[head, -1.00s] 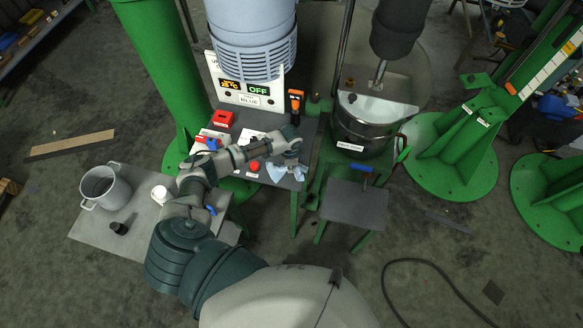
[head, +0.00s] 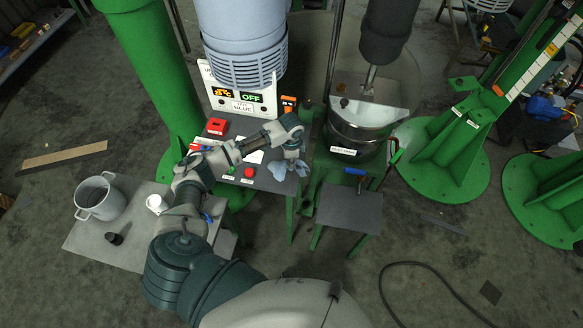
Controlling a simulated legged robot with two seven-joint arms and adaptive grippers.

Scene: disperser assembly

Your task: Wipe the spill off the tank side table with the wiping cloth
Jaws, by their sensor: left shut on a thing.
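My left gripper (head: 291,153) is shut on the light blue wiping cloth (head: 277,172), over the right edge of the control table with the buttons. The cloth hangs crumpled below the fingers, and part of it is hidden by them. Whether it touches the table top cannot be told. The steel tank (head: 358,140) stands to the right of the gripper. A small grey side table (head: 347,211) stands in front of the tank, with no spill that I can make out on it. My right gripper is not in view.
The control table (head: 262,182) bears a red box (head: 216,126), a red button (head: 249,172) and an orange device (head: 288,104). A grey table (head: 86,233) at the left holds a metal pot (head: 99,197), a white jar (head: 157,203) and a black cap (head: 114,238). A hose (head: 440,270) lies on the floor.

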